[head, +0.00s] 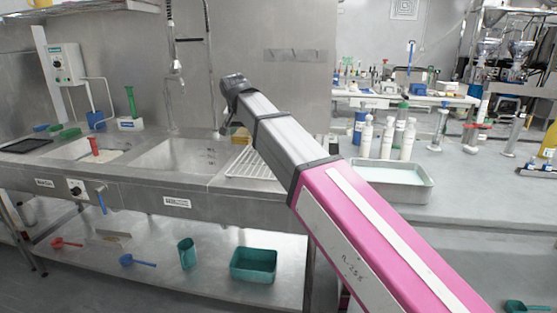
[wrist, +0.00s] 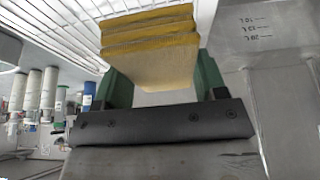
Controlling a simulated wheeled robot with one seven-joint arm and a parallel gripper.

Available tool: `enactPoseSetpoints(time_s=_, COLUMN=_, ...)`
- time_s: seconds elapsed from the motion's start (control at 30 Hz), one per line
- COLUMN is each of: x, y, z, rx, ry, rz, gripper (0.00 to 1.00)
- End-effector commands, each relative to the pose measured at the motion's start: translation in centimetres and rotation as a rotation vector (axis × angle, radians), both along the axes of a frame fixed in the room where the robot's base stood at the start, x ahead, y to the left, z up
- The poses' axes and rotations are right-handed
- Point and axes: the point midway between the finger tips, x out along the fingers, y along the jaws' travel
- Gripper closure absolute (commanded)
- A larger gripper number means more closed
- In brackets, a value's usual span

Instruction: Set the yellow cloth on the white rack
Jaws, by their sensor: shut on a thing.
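My gripper (wrist: 162,78) has green fingers and is shut on the folded yellow cloth (wrist: 150,45) in the wrist view. The cloth shows several stacked layers between the fingers. The white rack (head: 250,164) is a wire grid on the steel counter, right of the sink basin in the head view. Its wires also show in the wrist view (wrist: 55,28), past the cloth and to the left. Whether cloth and rack touch cannot be told.
A sink basin (head: 185,155) lies left of the rack. A metal tray (head: 395,182) and several white bottles (head: 387,138) stand to the right beyond my arm. A faucet (head: 177,68) hangs above the sink. The rack's visible part looks clear.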

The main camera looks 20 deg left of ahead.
Motion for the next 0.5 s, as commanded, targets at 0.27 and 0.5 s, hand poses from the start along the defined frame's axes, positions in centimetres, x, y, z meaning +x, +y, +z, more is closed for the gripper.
enactPoseSetpoints(time_s=0.27, x=1.5, y=-5.4, z=-3.3, rx=-0.001, ry=0.002, rz=-0.004, gripper=0.57)
enactPoseSetpoints(time_s=0.5, x=2.9, y=-9.2, z=-5.8, rx=-0.001, ry=0.001, rz=-0.003, gripper=0.57)
